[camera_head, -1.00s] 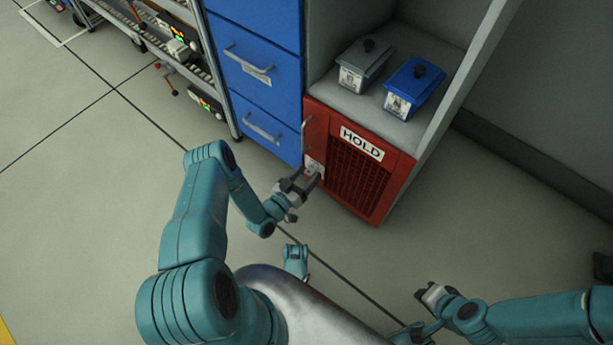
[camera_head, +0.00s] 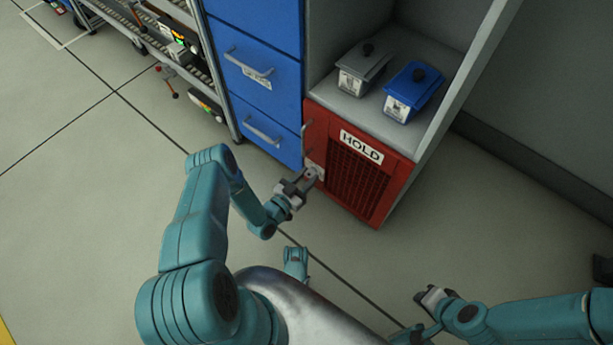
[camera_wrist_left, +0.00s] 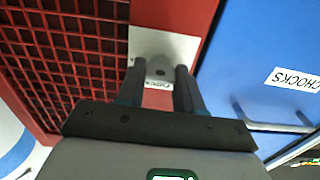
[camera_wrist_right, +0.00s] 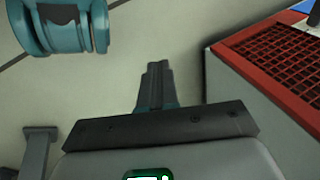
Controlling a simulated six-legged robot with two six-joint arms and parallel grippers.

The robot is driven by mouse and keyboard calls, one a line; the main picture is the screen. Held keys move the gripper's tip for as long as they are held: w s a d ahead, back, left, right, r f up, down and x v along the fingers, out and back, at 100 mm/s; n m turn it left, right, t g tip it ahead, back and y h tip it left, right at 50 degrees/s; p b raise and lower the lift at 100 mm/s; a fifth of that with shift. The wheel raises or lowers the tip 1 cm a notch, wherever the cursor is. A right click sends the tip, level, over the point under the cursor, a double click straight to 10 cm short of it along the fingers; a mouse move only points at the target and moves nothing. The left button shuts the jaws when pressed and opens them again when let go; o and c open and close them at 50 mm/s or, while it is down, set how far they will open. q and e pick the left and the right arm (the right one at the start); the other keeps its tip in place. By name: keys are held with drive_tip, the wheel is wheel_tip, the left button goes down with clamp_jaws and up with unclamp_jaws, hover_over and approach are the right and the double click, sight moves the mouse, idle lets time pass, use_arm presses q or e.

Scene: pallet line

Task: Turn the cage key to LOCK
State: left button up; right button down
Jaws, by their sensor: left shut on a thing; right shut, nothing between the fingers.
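The red cage (camera_head: 318,126) has a mesh front and a HOLD label (camera_head: 361,146). A pale lock plate (camera_head: 312,167) is on its left edge. In the left wrist view the plate (camera_wrist_left: 178,46) has a small dark round spot and partly hidden upside-down lettering. My left gripper (camera_head: 311,176) is at this plate, its fingers either side of the spot (camera_wrist_left: 161,75), shut on the key. The key is mostly hidden between the fingers, so I cannot tell its turn angle. My right gripper (camera_head: 427,294) is shut and empty, away from the cage.
Blue drawers with handles (camera_head: 258,127) stand left of the cage. A grey-lidded box (camera_head: 360,68) and a blue-lidded box (camera_head: 411,90) sit on the shelf above. A wheeled rack (camera_head: 180,60) is at upper left. The floor before the cage is clear.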

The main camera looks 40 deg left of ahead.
use_arm(q)
drive_tip(key=o, duration=1)
drive_tip(key=shift+o, duration=0.2)
drive_tip(key=s+a+p, duration=0.1)
drive_tip(key=s+p, duration=0.4)
drive_tip(key=s, duration=1.1)
drive_tip(key=shift+s+a, duration=0.15)
use_arm(e)
drive_tip(key=s+r+g, duration=0.1)
drive_tip(key=s+r, duration=0.2)
drive_tip(key=r, duration=0.1)
drive_tip(key=shift+s+a+r, duration=0.3)
drive_tip(key=shift+a+r, duration=0.05)
drive_tip(key=shift+r, duration=0.05)
